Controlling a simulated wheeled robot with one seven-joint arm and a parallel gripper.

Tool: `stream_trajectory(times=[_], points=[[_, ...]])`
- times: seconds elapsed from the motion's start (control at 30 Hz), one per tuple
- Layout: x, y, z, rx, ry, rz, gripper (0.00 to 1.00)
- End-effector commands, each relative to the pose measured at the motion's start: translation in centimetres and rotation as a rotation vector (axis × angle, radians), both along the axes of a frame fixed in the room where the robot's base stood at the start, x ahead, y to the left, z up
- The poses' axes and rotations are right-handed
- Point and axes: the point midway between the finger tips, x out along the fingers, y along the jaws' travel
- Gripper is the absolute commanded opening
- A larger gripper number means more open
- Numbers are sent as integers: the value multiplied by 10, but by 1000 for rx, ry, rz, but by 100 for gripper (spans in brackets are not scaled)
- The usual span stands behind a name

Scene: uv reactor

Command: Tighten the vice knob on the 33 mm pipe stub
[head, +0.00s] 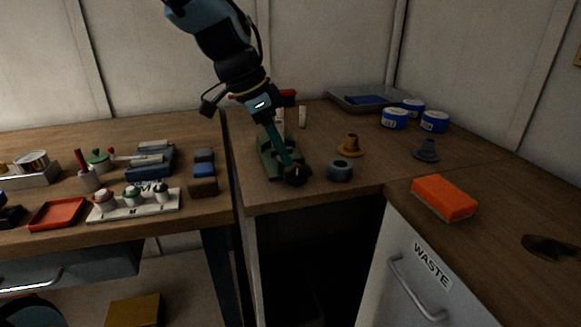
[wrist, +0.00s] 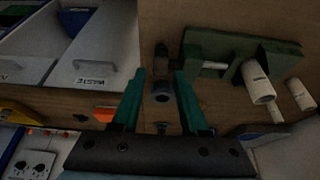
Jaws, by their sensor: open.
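The green vice (head: 267,160) stands near the front edge of the corner bench, and its body also shows in the wrist view (wrist: 218,46). Its black knob (head: 297,176) faces the front edge. In the wrist view a dark knob shape (wrist: 190,50) lies by the right fingertip; contact cannot be told. A white pipe stub (wrist: 259,83) stands upright at the vice; its marking is unreadable. Another white stub (wrist: 300,95) stands beside the vice. My gripper (wrist: 163,74) is open, teal fingers pointing down close to the knob, with nothing clearly held between them.
A grey ring (head: 340,171) stands right of the knob. A tan flange (head: 350,146), grey flange (head: 426,151), orange sponge (head: 443,197) and blue tape rolls (head: 394,118) lie further right. The left bench holds a white rack (head: 150,205) and a red tray (head: 57,214).

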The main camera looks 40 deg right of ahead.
Motion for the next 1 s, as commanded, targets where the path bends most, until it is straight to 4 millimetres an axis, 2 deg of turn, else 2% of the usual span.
stream_trajectory(times=[0.1,0.3,0.7,1.0], points=[[-4,-8,-21,3,5,-2,44],[-7,-16,-42,1,2,0,44],[-7,-18,-49,1,-1,2,44],[-7,-18,-49,1,-1,2,10]])
